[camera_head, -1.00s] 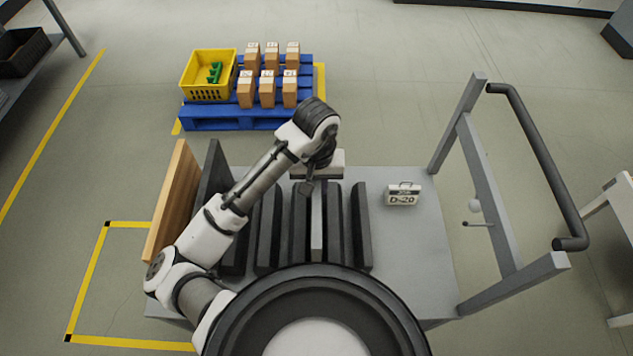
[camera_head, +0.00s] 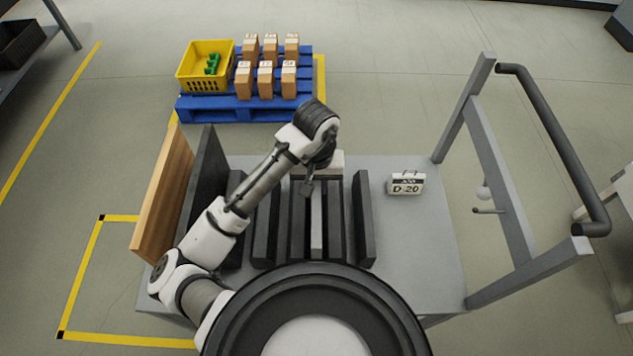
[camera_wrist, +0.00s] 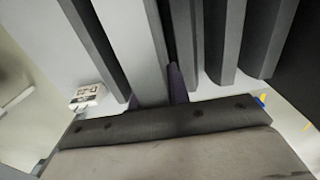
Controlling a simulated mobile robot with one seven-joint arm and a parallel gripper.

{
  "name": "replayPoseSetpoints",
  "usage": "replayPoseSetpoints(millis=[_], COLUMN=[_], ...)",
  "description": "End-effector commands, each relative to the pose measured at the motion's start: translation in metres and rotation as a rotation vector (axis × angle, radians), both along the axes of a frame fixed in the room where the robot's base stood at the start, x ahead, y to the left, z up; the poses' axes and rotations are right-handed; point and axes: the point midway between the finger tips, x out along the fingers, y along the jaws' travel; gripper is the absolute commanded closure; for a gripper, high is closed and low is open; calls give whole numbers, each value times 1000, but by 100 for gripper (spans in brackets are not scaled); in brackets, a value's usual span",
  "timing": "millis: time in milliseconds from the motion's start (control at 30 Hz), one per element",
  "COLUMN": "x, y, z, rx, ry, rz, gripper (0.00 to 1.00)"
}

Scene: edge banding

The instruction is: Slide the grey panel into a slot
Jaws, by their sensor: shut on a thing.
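The grey panel (camera_head: 317,222) is a light grey upright slab, seen from above as a narrow strip. It stands between two dark dividers (camera_head: 334,220) on the cart top. My gripper (camera_head: 313,178) is above its far end, and its fingers are mostly hidden by my wrist in the head view. In the wrist view my gripper (camera_wrist: 152,92) is shut on the panel (camera_wrist: 136,45), with a finger on each side. More dark dividers (camera_wrist: 232,40) stand beside it. How deep the panel sits in the slot, and whether it touches bottom, I cannot tell.
A wooden board (camera_head: 163,195) and a dark board (camera_head: 204,180) stand left on the grey cart (camera_head: 420,255). A white D-20 sign (camera_head: 406,183) is right of the dividers. The cart's handle frame (camera_head: 512,190) rises at right. A blue pallet (camera_head: 243,112) lies beyond.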

Motion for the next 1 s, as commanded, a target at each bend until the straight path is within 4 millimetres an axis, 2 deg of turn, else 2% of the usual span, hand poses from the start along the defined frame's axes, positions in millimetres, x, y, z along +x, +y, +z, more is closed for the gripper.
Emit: replayPoseSetpoints(millis=[233,267,400,467,767,867,1000], x=[0,0,0,0,0,1,1], y=[0,0,0,0,0,1,1], z=[1,1,1,0,1,10,35], rx=[0,0,0,0,1,2,5], ry=[-2,-2,-2,-1,1,-2,-3], rz=[0,0,0,0,0,-1,-2], gripper=[100,81,62,56,56,56,56])
